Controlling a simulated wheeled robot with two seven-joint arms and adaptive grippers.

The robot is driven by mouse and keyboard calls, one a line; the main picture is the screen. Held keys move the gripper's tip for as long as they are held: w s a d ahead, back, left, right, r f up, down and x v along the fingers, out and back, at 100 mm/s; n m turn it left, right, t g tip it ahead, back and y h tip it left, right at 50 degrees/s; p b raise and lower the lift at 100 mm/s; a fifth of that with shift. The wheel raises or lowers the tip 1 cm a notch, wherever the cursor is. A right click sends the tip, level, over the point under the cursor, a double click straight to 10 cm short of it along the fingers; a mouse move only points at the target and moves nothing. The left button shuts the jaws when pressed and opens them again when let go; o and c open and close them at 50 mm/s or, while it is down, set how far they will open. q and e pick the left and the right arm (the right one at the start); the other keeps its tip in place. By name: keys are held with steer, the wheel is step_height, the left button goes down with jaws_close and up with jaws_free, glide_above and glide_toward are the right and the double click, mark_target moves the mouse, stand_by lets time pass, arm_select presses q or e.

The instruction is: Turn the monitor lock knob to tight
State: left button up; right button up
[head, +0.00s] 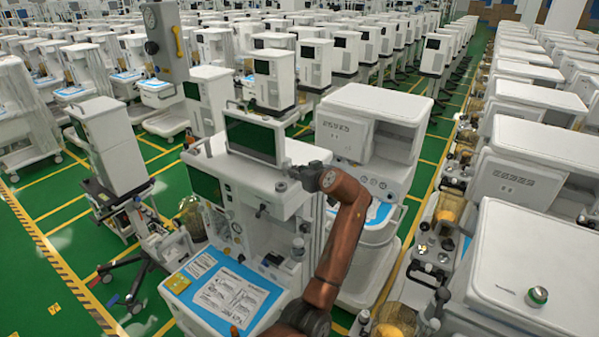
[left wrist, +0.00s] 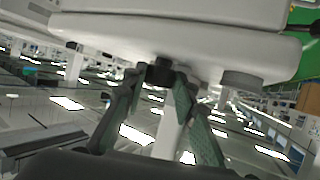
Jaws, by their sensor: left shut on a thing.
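The monitor (head: 251,138), with a dark green screen and white frame, stands on top of the white anaesthesia cart (head: 255,185) in the middle of the head view. My left gripper (head: 288,172) is at the monitor's lower right edge. In the left wrist view the tips of my left gripper (left wrist: 160,78) are closed around a small black knob (left wrist: 159,70), which I take as the monitor lock knob. It sits under a pale, rounded housing (left wrist: 190,45). The knob's marking and turn angle cannot be made out. In the head view the knob is hidden. My right gripper is not in view.
A blue worktop with printed sheets (head: 228,298) juts out at the cart's front. Another white cart (head: 365,135) stands close on the right. Green floor (head: 60,240) is open at left.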

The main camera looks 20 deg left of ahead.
arm_select(q)
steer(key=shift+s+a+m+t+h+p, duration=0.1)
steer(key=shift+m+t+h+p, duration=0.2)
steer(key=shift+m+t+h, duration=0.3)
steer(key=shift+s+a+m+t+h+p, duration=0.1)
steer(key=shift+m+t+h+p, duration=0.25)
steer(key=shift+m, duration=0.35)
steer(key=shift+t, duration=0.25)
steer(key=o, duration=1.2)
steer(key=shift+c, duration=0.2)
steer(key=v, duration=0.8)
steer(key=shift+w+r, duration=0.1)
